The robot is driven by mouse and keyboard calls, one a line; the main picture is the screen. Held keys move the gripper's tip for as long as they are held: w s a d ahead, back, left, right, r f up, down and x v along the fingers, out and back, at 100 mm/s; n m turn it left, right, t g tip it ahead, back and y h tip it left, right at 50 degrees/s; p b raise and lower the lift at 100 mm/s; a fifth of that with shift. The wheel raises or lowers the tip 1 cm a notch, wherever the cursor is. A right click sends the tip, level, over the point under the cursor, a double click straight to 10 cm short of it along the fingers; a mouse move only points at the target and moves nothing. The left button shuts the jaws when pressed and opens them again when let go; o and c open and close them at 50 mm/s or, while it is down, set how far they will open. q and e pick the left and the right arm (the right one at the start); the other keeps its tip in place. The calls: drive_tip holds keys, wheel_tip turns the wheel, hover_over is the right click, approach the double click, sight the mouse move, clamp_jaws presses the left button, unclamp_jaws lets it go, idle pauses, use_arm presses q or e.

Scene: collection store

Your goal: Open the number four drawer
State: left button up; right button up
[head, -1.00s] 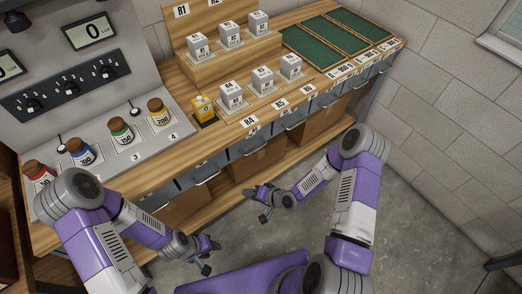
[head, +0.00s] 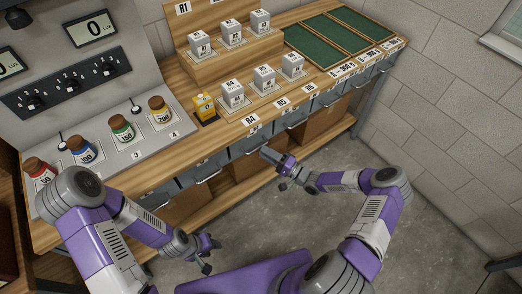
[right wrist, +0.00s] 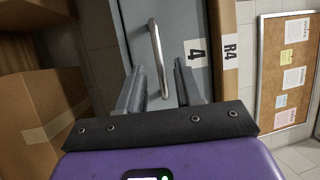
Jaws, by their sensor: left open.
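The number four drawer (head: 243,146) is a grey front under the R4 label, level with its neighbours and shut. In the right wrist view its front (right wrist: 201,45) carries a "4" and a metal bar handle (right wrist: 157,57). My right gripper (head: 273,168) is open and empty in front of this drawer. In the right wrist view its two fingers (right wrist: 161,88) point at the drawer, and the lower end of the handle shows between them. I cannot tell whether they touch it. My left gripper (head: 212,256) is open and empty, low over the floor.
The wooden bench (head: 225,130) holds grey blocks, a yellow device (head: 205,108) and several colour-banded jars. Other grey drawers flank drawer four. Cardboard boxes (head: 262,166) stand on the shelf below. The floor (head: 310,215) in front is clear.

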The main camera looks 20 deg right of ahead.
drive_tip(key=shift+x, duration=1.4)
clamp_jaws()
idle(0.4)
